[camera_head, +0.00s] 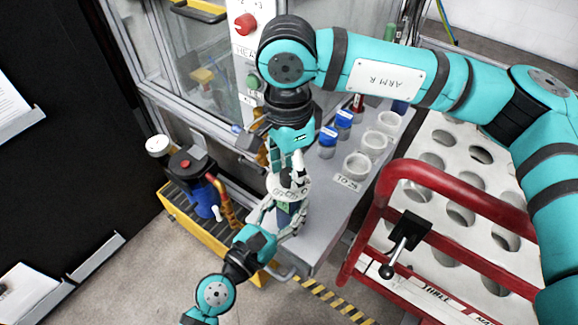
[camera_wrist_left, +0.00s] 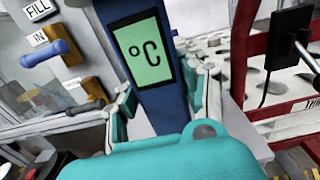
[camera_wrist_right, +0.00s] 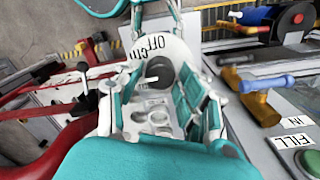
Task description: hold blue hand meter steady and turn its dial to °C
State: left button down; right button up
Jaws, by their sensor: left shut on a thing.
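The blue hand meter (camera_head: 284,217) is near the front end of the grey bench in the head view. My left gripper (camera_head: 280,222) is shut on its body from below in that view. My right gripper (camera_head: 287,178) is over the face. Its fingers are spread either side of the dial, with a gap visible.
Blue-capped jars (camera_head: 328,140) and white ring-shaped cups (camera_head: 357,165) stand on the bench (camera_head: 325,215). A red-framed cart (camera_head: 415,167) with a holed white top is at the right. A yellow tray (camera_head: 180,228) holding a blue pump unit is at the left.

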aim_at(288, 171)
jog(key=shift+o, duration=0.9)
notch_tip(288, 171, up, 12)
jog(key=shift+w+a, duration=0.1)
pick_arm(q)
jog(key=c, duration=0.7)
grip_release()
jog(key=shift+o, duration=0.2)
jog(key=shift+s, duration=0.1)
